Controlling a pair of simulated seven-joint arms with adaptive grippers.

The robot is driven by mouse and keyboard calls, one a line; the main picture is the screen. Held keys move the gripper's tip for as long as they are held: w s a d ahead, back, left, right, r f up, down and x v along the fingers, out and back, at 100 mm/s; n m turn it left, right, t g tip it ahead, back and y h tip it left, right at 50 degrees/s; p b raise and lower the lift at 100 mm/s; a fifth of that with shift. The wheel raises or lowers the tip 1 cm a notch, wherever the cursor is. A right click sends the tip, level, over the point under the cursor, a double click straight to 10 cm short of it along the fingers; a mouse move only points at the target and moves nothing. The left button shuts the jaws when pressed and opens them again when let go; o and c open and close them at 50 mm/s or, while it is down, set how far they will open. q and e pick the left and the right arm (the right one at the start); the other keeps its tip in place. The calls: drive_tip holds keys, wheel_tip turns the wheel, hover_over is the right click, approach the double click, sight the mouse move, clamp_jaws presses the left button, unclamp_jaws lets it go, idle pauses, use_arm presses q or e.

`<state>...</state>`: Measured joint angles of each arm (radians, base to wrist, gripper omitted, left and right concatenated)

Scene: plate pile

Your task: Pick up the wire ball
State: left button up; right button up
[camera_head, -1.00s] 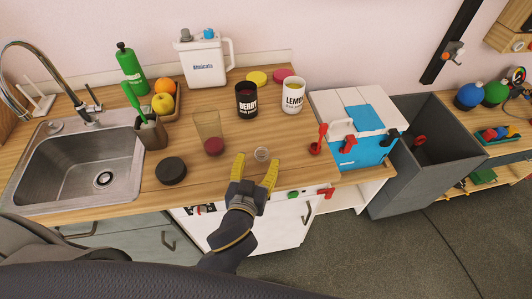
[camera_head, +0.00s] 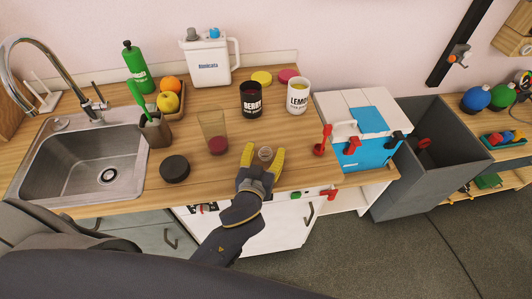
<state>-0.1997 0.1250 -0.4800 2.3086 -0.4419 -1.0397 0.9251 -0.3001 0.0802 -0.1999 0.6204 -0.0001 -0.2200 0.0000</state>
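The wire ball (camera_head: 265,153) is a small, pale round thing on the wooden counter, near its front edge. My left gripper (camera_head: 264,150) has yellow fingers spread apart, one on each side of the ball. The ball sits between the fingers, near their tips. A gap seems to show on both sides of the ball, but whether either finger touches it is too small to tell. My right gripper is not in view.
A clear glass with dark red contents (camera_head: 215,135) and a black round lid (camera_head: 174,168) stand left of the gripper. BERRY (camera_head: 251,100) and LEMON (camera_head: 298,96) cups stand behind. A blue-and-white box (camera_head: 362,130) is to the right. The sink (camera_head: 85,165) is at left.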

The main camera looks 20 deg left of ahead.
use_arm(q)
drive_tip(key=c, duration=1.1)
drive_tip(key=shift+r, duration=0.1)
drive_tip(key=shift+s+r, duration=0.1)
drive_tip(key=shift+r, duration=0.15)
drive_tip(key=s+d, duration=0.1)
drive_tip(key=s, duration=1.6)
drive_tip(key=shift+s, duration=0.35)
